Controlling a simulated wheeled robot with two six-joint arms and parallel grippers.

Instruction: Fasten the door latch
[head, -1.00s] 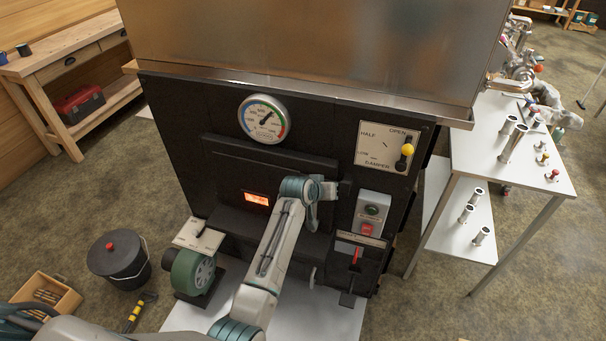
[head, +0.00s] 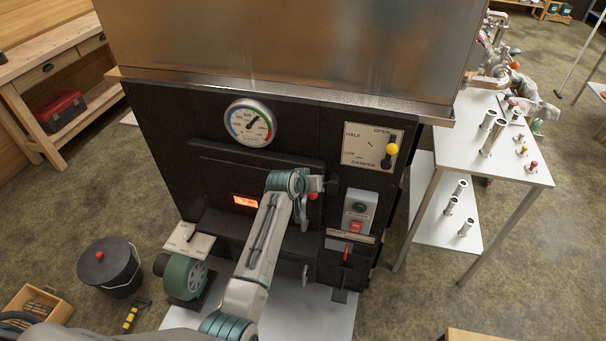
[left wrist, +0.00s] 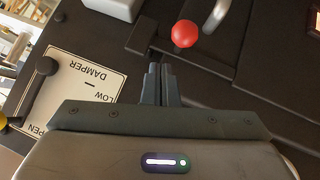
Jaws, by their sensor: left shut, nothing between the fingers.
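The black firebox door (head: 215,175) is on the front of the evaporator and looks closed against it. A red ball knob (head: 313,196), apparently the latch's, is at the door's right side; it also shows in the left wrist view (left wrist: 184,33). My left gripper (head: 321,184) is just above the knob in the head view. In the wrist view its fingers (left wrist: 163,72) are shut and empty, near a dark bar and apparently apart from the knob. My right gripper is out of view.
The damper plate (head: 372,148) with its yellow-knobbed lever is above and right of the gripper. A switch box (head: 358,212) and a red lever (head: 346,254) are close on the right. A green blower (head: 187,277) and a lidded bucket (head: 110,266) are at lower left.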

